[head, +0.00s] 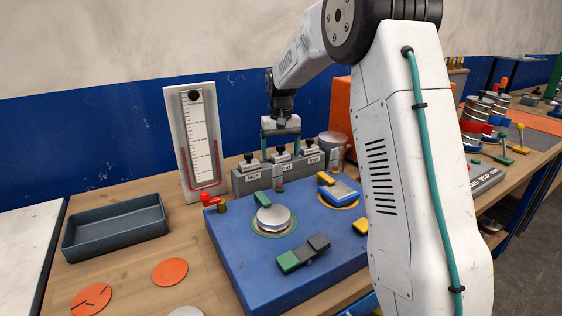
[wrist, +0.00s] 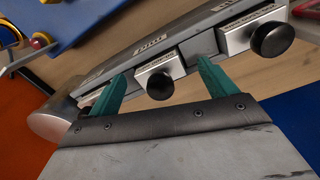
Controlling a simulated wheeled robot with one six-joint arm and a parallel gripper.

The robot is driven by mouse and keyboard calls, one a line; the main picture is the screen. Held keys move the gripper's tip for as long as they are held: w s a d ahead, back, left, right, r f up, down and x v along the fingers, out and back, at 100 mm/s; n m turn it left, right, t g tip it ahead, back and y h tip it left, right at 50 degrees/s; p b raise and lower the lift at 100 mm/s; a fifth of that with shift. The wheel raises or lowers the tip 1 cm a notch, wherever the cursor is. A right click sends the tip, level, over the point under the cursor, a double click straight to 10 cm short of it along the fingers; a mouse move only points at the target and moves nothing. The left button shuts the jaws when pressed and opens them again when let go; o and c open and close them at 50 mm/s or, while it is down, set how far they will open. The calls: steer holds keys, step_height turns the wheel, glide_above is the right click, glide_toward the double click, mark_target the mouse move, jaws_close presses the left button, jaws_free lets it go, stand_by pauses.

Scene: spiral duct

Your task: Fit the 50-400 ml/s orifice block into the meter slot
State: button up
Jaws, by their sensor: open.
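Three small orifice blocks with black knobs and pale labels sit in a grey rack (head: 265,184): left (head: 250,164), middle (head: 280,155) and right (head: 312,149). The label ranges are too small or angled to read, so I cannot tell which is 50-400 ml/s. My gripper (head: 281,148) is open above the rack, pointing down. In the wrist view my green fingers (wrist: 164,84) stand on either side of the middle block (wrist: 158,70), whose knob lies between them. Contact cannot be told. A white meter board (head: 200,140) with a scale stands left; its slot is not clearly visible.
A blue bench unit (head: 232,255) with round ports and small coloured levers lies in front of the rack. A grey tray (head: 115,230) and orange discs (head: 170,271) lie left. A metal cup (head: 331,142) and an orange box (head: 341,100) stand close right of the rack.

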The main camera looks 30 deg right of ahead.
steer(key=c, duration=1.2)
steer(key=shift+r, duration=0.15)
